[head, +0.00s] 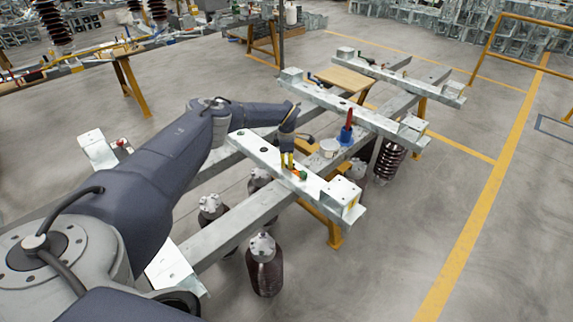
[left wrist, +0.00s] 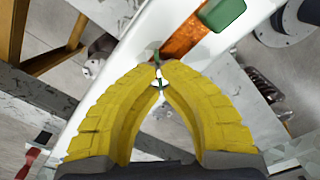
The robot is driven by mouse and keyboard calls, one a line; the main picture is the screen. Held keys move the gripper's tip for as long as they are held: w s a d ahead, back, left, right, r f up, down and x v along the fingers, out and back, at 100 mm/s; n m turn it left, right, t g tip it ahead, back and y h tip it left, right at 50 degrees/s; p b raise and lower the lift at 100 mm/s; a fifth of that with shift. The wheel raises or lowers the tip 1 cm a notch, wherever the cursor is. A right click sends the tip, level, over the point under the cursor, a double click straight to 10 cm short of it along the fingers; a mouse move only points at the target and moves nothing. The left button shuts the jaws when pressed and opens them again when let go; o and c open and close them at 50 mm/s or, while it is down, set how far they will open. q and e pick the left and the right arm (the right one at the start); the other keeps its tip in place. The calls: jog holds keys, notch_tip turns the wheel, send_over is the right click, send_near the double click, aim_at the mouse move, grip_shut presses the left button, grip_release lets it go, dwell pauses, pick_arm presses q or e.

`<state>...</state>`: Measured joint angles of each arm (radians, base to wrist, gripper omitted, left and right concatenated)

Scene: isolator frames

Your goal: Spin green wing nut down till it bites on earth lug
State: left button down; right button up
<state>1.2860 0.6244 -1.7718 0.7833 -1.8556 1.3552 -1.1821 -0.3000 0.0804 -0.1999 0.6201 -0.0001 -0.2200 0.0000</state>
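My left gripper (head: 287,160) reaches down onto the near galvanised beam (head: 325,190). In the left wrist view its two yellow fingers (left wrist: 161,70) come nearly together at the tips. Between them is a small piece with a pale centre and green wings, which I take as the green wing nut (left wrist: 160,85); the fingertips hide much of it. An orange copper-coloured strip (left wrist: 186,40), probably the earth lug, runs from the fingertips along the white beam top. I cannot tell whether the nut touches it. My right gripper is not in view.
A green block (left wrist: 222,12) sits beside the strip's far end; it also shows in the head view (head: 303,175). A red-and-blue tool (head: 346,130) and a white cup (head: 328,147) stand behind. Dark insulators (head: 264,265) hang below the frame. Open floor lies right.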

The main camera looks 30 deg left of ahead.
pick_arm(q)
jog(key=shift+s+f, duration=0.1)
jog(key=shift+f, duration=0.05)
dwell(0.3)
jog(key=c, duration=1.6)
grip_release()
jog(key=shift+a, duration=0.1)
jog(key=shift+r, duration=0.7)
notch_tip(320, 180, up, 11)
jog(key=shift+f, duration=0.15)
